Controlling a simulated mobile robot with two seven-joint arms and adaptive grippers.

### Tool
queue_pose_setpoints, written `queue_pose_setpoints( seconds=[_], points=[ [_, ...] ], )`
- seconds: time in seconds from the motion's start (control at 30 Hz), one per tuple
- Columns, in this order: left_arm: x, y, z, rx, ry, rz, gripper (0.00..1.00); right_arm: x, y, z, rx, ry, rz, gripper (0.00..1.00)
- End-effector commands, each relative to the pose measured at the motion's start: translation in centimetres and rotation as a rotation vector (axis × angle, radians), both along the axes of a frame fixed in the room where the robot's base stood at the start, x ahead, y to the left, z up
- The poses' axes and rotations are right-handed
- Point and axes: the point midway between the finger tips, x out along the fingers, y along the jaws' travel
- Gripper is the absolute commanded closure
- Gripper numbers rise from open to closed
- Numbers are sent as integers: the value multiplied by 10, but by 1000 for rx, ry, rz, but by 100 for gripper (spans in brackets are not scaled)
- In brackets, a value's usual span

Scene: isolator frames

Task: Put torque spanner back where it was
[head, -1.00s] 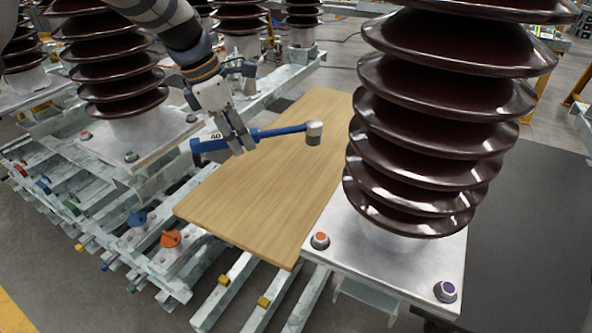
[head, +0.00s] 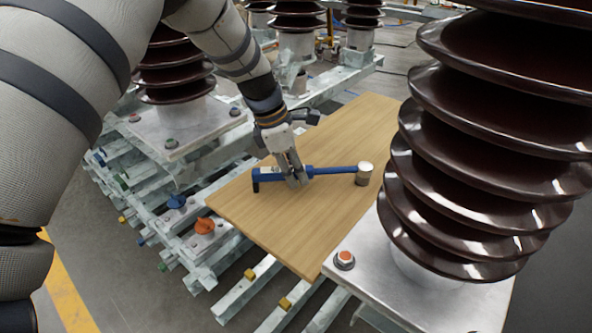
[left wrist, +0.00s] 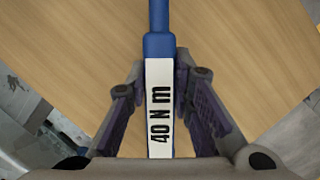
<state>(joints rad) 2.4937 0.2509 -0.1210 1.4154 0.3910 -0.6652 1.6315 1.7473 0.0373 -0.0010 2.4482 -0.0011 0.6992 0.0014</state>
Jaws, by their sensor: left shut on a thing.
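The torque spanner (head: 335,170) is blue with a pale cylindrical head at its right end and a dark blue part at its left end. My right gripper is not in view.
A large brown ribbed insulator (head: 480,170) stands on a metal plate (head: 400,290) with an orange-capped bolt (head: 345,259), right of the board. Another insulator (head: 175,75) stands at the left behind my arm. Metal rails with blue and orange knobs (head: 205,226) run left of the board.

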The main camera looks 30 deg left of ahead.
Motion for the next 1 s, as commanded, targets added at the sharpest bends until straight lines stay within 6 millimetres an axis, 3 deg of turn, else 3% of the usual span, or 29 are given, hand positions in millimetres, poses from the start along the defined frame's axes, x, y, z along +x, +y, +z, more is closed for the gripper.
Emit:
queue_pose_setpoints(
  seconds=[0.17, 0.2, 0.27, 0.6, 1.0],
  points=[
    [1, 0, -1, 0, -3, 1, 100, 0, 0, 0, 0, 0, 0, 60],
    [0, 0, -1, 0, -1, 0, 70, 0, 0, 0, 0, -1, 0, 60],
    [0, 0, -1, 0, -1, 0, 59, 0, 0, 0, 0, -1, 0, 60],
    [0, 1, 5, 1, -3, 0, 59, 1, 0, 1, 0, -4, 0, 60],
    [-18, 23, 100, 1, -7, 0, 59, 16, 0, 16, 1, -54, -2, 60]
  ],
)
